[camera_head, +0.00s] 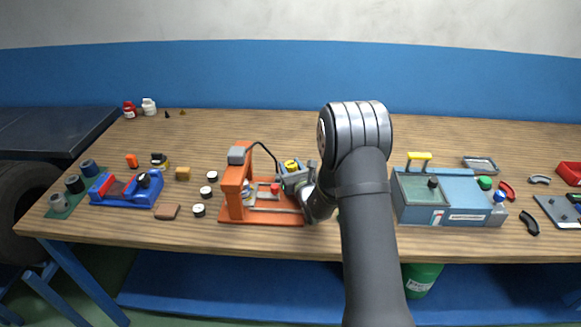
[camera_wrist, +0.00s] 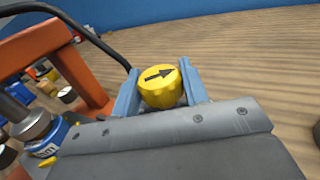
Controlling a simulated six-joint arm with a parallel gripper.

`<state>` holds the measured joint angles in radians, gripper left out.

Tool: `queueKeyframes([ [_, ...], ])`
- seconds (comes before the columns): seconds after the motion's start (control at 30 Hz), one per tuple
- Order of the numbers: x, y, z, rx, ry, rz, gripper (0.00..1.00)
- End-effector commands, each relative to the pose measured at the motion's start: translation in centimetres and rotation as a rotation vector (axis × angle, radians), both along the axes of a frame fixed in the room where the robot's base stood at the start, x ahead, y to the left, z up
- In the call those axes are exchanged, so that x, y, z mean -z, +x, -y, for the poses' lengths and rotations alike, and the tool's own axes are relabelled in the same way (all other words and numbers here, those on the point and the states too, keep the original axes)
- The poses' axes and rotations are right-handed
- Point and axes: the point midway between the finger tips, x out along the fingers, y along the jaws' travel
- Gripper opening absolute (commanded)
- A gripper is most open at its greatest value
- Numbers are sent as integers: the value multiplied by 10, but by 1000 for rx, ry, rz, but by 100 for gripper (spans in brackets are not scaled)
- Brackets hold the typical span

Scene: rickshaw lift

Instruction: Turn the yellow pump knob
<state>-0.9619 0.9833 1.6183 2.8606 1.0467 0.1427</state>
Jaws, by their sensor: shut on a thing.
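The yellow pump knob (camera_wrist: 159,88) is a round knob with a black arrow on its top face. In the wrist view the arrow points to the right. My gripper (camera_wrist: 157,92) has its two blue-grey fingers on either side of the knob, shut on it. In the head view the knob (camera_head: 291,165) shows as a small yellow spot by my gripper (camera_head: 294,172), at the right of the orange press frame (camera_head: 236,190). The knob's lower part and its mount are hidden by my gripper.
A black hose (camera_wrist: 92,32) curves from the orange frame towards the knob. The blue-grey machine (camera_head: 448,197) with a yellow handle stands to the right of my arm. Several small round parts (camera_head: 199,210) lie left of the press. The table behind the press is clear.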

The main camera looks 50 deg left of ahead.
Motion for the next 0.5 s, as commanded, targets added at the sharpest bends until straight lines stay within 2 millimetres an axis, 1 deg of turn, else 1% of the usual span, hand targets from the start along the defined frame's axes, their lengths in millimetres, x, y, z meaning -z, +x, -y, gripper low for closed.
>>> queueKeyframes([
  [0.2, 0, 2, 2, 5, -1, 0, 18],
  [0.23, 0, 2, 2, 5, -1, 0, 42],
  [0.33, 0, 2, 1, 4, 0, -1, 62],
  [0.5, 0, 2, 1, 3, 0, 0, 62],
])
